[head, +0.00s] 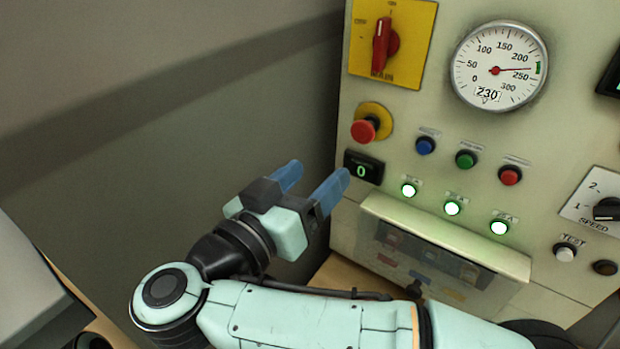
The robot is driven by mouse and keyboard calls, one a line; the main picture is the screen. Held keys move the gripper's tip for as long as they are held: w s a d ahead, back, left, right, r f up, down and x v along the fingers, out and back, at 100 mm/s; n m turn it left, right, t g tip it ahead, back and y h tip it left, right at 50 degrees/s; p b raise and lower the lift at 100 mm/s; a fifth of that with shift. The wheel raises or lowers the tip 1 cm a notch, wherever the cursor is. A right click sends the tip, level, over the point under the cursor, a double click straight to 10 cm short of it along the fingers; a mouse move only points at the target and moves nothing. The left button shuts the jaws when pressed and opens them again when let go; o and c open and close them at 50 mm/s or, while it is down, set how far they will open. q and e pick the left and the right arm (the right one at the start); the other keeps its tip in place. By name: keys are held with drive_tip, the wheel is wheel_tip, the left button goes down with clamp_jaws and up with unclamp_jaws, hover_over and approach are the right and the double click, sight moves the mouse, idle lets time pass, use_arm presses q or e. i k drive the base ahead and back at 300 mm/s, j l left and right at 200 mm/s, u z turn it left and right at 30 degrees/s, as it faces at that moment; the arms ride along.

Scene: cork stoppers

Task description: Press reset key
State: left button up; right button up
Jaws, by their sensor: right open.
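The control panel (440,105) is a cream upright face at the right. It carries a blue button (425,145), a green button (466,159) and a red button (510,175) in a slanting row. Their small labels are too blurred to read, so I cannot tell which key is the reset key. My right gripper (317,178) is open and empty, with two blue fingers apart. It is left of the panel and its nearer finger shows just left of the small display (363,167) reading 0. It does not appear to touch any button. My left gripper is not in view.
A red mushroom button (365,130) on a yellow base and a red rotary switch (382,45) are at the panel's left. Three lit green lamps (452,208) sit above a protruding cover (440,235). A gauge (498,66) reads 230. The grey wall side is clear.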

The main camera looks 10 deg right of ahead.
sight(424, 147)
drive_tip(key=k, duration=1)
